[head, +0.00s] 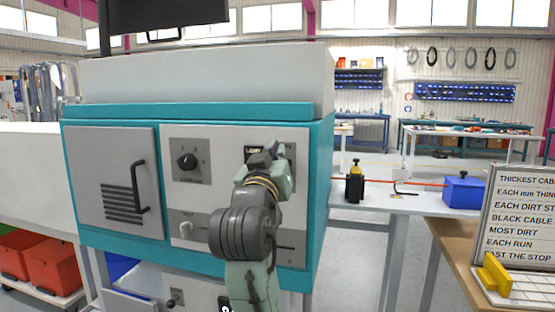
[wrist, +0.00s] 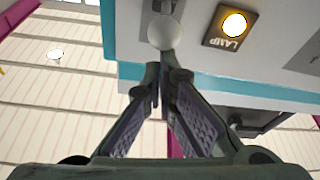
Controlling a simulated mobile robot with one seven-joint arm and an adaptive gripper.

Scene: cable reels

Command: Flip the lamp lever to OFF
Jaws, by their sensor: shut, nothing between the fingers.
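The lamp lever's pale ball knob (wrist: 165,33) shows at the top of the wrist view, just past my fingertips; I cannot tell whether they touch it. Its stem is mostly hidden, so its position cannot be read. Beside it, the square lamp indicator (wrist: 232,26) glows yellow-orange, with its LAMP label upside down in this view. My gripper (wrist: 165,72) is shut with nothing between its fingers. In the head view my gripper (head: 276,152) is in front of the upper right of the machine's panel and hides the lever. Part of the lamp label plate (head: 254,150) shows beside it.
A bench with a blue box (head: 463,191) and a sign board (head: 522,212) stand at the right.

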